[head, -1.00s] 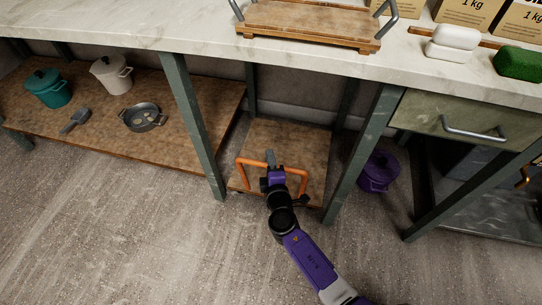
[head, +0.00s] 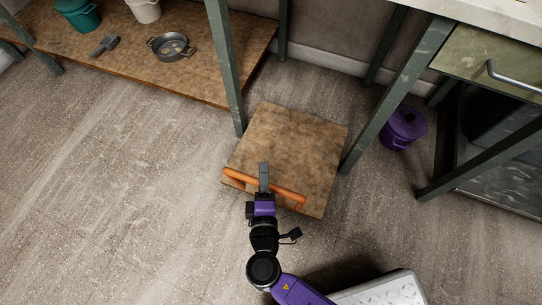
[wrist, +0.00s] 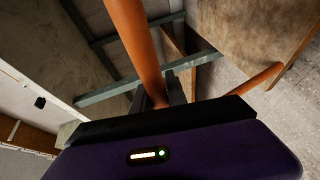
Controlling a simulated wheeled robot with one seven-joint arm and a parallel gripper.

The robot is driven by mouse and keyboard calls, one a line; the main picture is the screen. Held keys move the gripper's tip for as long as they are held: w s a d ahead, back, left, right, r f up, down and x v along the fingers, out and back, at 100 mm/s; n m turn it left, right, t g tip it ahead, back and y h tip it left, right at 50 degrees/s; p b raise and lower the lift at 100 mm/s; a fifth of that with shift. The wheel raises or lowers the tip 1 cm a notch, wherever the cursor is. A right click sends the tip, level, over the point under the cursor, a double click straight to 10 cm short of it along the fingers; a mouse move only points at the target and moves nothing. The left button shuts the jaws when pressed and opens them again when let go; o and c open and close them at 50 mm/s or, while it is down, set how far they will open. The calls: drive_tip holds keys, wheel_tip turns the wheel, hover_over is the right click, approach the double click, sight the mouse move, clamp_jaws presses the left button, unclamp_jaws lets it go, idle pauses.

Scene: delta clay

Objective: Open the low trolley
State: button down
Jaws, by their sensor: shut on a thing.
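The low trolley (head: 290,140) is a flat brown wooden platform close to the floor, with an orange bar handle (head: 287,196) along its near edge. Most of it stands out in front of the table legs; its far corner lies near the left leg. My gripper (head: 264,178) is at the handle, left of its middle, and is shut on it. In the wrist view the orange handle (wrist: 137,45) runs between the fingers, and part of the wooden platform (wrist: 245,35) shows at upper right. The fingertips are partly hidden there.
Green table legs stand left (head: 227,70) and right (head: 395,90) of the trolley. A purple pot (head: 403,127) sits on the floor at right. A low shelf (head: 130,60) at left holds a pan (head: 171,46) and pots. The floor at left is clear.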

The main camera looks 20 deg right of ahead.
drive_tip(key=shift+s+a, duration=0.8)
drive_tip(key=shift+s, duration=0.3)
drive_tip(key=c, duration=1.3)
unclamp_jaws()
drive_tip(key=p+v, duration=0.2)
drive_tip(key=v, duration=0.5)
drive_tip(key=shift+s, duration=0.35)
